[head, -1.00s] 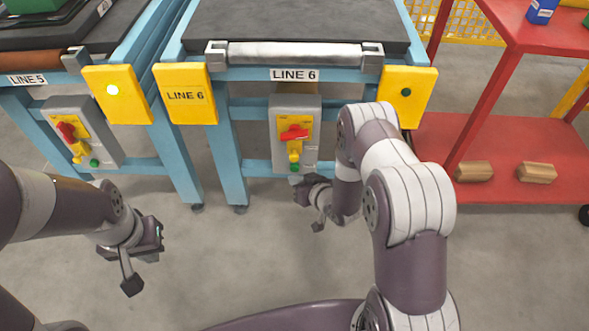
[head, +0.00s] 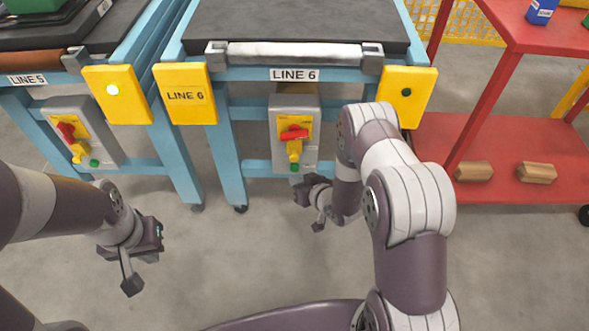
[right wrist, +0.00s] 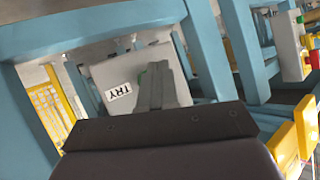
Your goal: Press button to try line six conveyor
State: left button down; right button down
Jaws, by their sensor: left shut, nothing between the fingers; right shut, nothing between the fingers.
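The line six conveyor (head: 300,80) carries a "LINE 6" label. Its grey control box (head: 308,155) hangs below the belt end, with a red switch handle (head: 293,133) on a yellow plate and a green button (head: 295,167) beneath. My left gripper (head: 157,237) is shut and empty, low at the left.
Line 5 (head: 75,35) stands at left with a similar control box (head: 85,130) and a lit lamp (head: 112,90). Line six's lamp (head: 406,92) on the right yellow panel looks dark green. A red cart (head: 530,120) with brown blocks stands at right. The floor in front is clear.

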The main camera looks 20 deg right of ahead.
dwell(0.6)
jog(key=shift+w+d, duration=0.15)
jog(key=shift+w, duration=0.25)
jog(key=shift+w+d, duration=0.15)
jog(key=shift+w, duration=0.35)
dwell(0.8)
jog(key=shift+s, duration=0.15)
jog(key=shift+s+a+p, duration=0.3)
jog(key=shift+s, duration=0.45)
jog(key=shift+s+a+p, duration=0.2)
jog(key=shift+s+p, duration=0.1)
jog(key=shift+s, duration=0.5)
jog(key=shift+s+a+p, duration=0.25)
jog(key=shift+s, duration=0.6)
jog(key=shift+s+a+p, duration=0.2)
jog(key=shift+s+p, duration=0.1)
jog(key=shift+s, duration=0.5)
